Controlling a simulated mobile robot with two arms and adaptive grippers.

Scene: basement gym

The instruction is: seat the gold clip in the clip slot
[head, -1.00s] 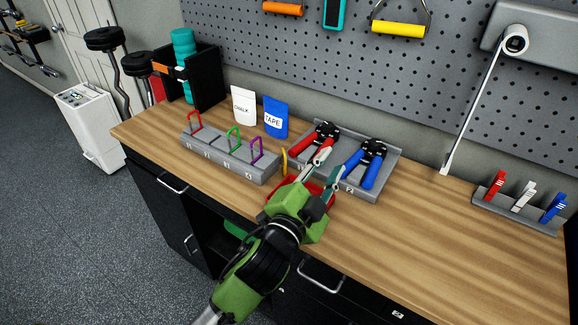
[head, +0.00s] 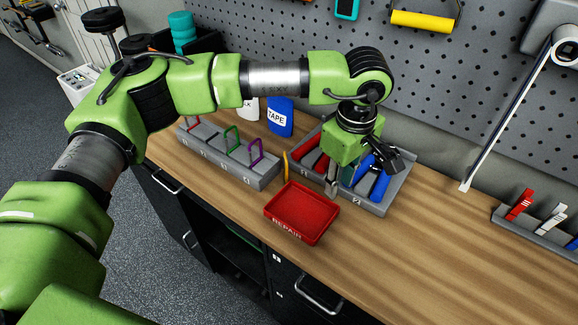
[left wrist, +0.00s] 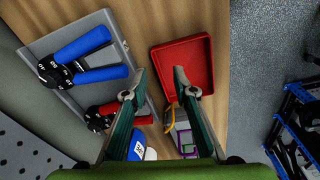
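The gold clip (head: 286,165) is a thin yellow loop, seen nearly edge-on at the right end of the grey clip rack (head: 225,160). It also shows in the left wrist view (left wrist: 168,118), between the red tray and the rack. The rack carries upright red, green and purple clips; I cannot tell whether the gold one sits in a slot. My right gripper is not in view.
An empty red REPAIR tray (head: 300,212) lies in front of the gripper. The right bench top is clear up to a marker holder (head: 536,234).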

